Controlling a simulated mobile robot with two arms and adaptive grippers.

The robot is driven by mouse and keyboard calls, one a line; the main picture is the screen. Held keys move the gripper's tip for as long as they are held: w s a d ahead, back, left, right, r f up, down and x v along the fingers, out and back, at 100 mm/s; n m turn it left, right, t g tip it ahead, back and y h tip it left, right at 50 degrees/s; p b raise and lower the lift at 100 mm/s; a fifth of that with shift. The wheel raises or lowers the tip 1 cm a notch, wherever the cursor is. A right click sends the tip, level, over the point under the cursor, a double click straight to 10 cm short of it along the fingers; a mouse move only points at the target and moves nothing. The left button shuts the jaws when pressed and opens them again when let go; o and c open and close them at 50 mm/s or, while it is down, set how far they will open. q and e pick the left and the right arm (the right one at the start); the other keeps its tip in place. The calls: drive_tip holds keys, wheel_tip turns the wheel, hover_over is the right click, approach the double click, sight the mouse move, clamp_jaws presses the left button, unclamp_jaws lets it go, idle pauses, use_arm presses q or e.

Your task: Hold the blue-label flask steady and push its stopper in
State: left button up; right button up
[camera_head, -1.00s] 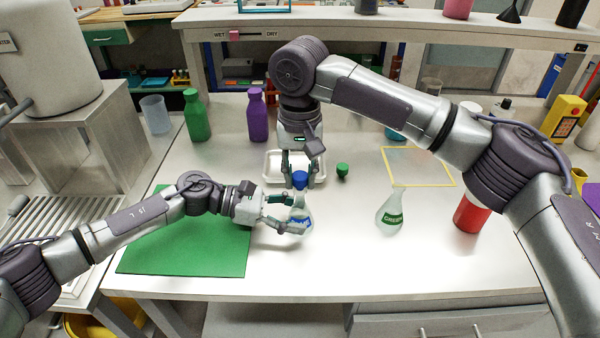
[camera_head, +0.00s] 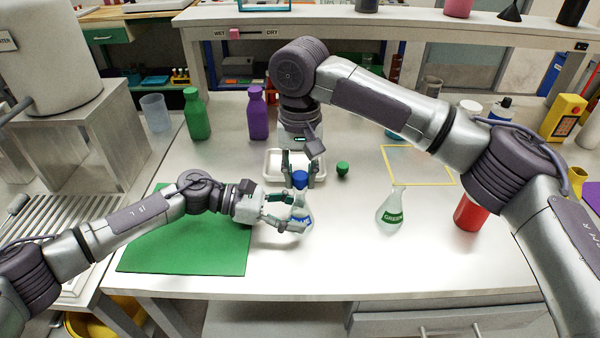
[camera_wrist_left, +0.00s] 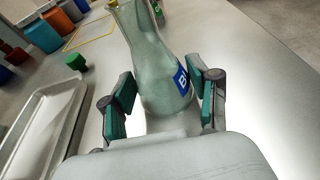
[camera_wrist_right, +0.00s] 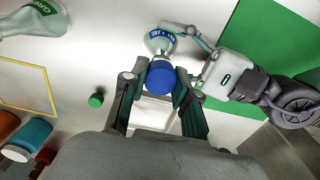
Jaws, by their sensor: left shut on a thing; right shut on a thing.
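The blue-label flask (camera_head: 301,212) stands upright on the white table, right of the green mat. It also shows in the left wrist view (camera_wrist_left: 155,65), with its blue label facing the right finger. My left gripper (camera_head: 284,217) is shut on the flask's body from the left. My right gripper (camera_head: 300,166) comes from above and is shut on the stopper. How deep the stopper sits in the neck cannot be told.
A green-label flask (camera_head: 391,210) stands to the right. A small green stopper (camera_head: 342,169) lies beside the white tray (camera_head: 272,166) behind the flask. A yellow-framed square (camera_head: 420,150), a red container (camera_head: 470,212) and green and purple bottles surround the area. The front table is clear.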

drive_tip(key=shift+f, duration=0.95)
drive_tip(key=o, duration=0.9)
drive_tip(key=shift+c, duration=0.2)
drive_tip(key=shift+r, duration=0.1)
use_arm(q)
drive_tip(key=shift+f, duration=0.1)
use_arm(e)
drive_tip(key=shift+r, duration=2.45)
use_arm(q)
drive_tip(key=o, duration=0.9)
